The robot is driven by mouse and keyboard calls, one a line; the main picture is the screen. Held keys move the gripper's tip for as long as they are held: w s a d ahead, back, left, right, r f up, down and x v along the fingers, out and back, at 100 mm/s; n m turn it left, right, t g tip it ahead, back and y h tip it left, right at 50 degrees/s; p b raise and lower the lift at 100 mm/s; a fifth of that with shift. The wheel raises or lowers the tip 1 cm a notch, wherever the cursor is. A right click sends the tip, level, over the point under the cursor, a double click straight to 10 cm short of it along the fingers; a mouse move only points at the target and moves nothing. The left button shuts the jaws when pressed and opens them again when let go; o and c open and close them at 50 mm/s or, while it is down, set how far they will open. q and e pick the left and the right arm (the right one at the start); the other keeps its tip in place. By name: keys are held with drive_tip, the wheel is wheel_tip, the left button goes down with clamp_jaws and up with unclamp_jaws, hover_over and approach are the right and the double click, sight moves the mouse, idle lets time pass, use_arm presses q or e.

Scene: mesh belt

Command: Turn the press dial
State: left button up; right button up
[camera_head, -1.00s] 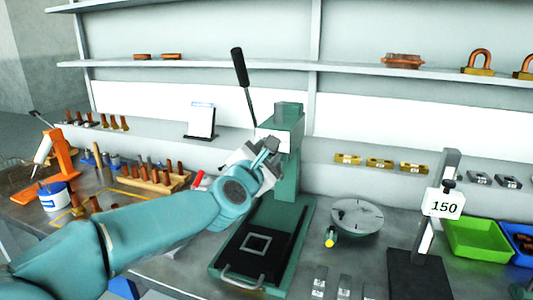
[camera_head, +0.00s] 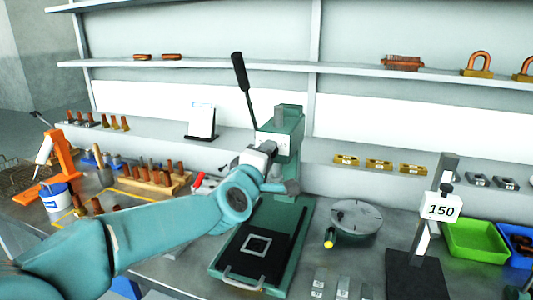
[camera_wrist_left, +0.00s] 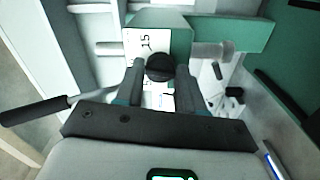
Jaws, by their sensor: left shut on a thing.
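The green press (camera_head: 284,125) stands in the middle of the bench in the head view, with a black-handled lever (camera_head: 239,72) rising at its upper left. My left gripper (camera_head: 268,149) is at the front of the press head, and it hides the dial in the head view. In the left wrist view the black round dial (camera_wrist_left: 160,66) sits on a white scale plate (camera_wrist_left: 139,42) with printed numbers. The two fingers of my left gripper (camera_wrist_left: 160,78) are shut on the dial, one at each side. My right gripper is not in view.
A round grey turntable (camera_head: 356,216) with a yellow-tipped handle is right of the press. A wooden peg rack (camera_head: 150,182) is left.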

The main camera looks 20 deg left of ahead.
use_arm(q)
drive_tip(key=shift+m+p, duration=1.5)
drive_tip(key=shift+m, duration=3.5)
drive_tip(key=o, duration=1)
drive_tip(key=shift+o, duration=0.2)
drive_tip(key=s+b, duration=0.1)
drive_tip(key=s, duration=1.5)
drive_tip(key=shift+s+a, duration=0.15)
drive_tip(key=shift+a, duration=0.1)
drive_tip(key=shift+s, duration=0.1)
